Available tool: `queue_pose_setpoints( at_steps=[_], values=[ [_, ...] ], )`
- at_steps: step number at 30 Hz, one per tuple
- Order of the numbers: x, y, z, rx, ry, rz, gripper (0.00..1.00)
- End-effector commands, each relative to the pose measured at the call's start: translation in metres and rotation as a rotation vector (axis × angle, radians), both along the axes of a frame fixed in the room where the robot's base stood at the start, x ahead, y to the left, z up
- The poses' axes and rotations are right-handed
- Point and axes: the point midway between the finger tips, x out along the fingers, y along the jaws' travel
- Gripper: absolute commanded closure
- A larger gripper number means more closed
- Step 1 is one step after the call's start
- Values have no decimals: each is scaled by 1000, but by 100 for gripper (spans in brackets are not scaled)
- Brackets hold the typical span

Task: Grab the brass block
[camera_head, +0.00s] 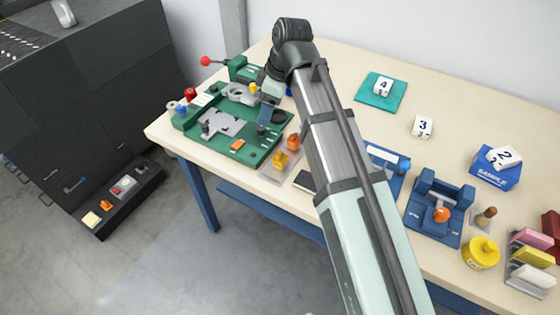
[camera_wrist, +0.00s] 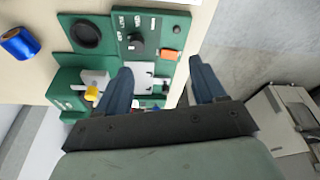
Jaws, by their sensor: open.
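I cannot tell for certain which thing is the brass block. A small yellow piece (camera_head: 253,88) is on the green fixture (camera_head: 262,153) on the table, close to my gripper. A yellow piece (camera_wrist: 92,93) also shows in the wrist view, left of the fingers. My gripper (camera_wrist: 160,76) is open, with nothing held between its two blue fingers, over the green fixture.
A blue vise (camera_head: 440,208) and yellow pot (camera_head: 481,253) stand at the right. A red-knobbed lever (camera_head: 206,61) rises at the back left.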

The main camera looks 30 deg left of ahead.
Motion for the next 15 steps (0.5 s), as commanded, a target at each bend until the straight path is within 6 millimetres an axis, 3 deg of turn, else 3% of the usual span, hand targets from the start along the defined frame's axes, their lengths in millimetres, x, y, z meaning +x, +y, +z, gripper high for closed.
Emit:
queue_pose_setpoints(
  at_steps=[5, 10, 15],
  values=[
    [-30, 6, -6, -74, -17, 5, 31],
    [-21, -28, -11, -217, -38, -155, 31],
    [-21, -38, -11, -272, -25, -254, 31]
  ],
)
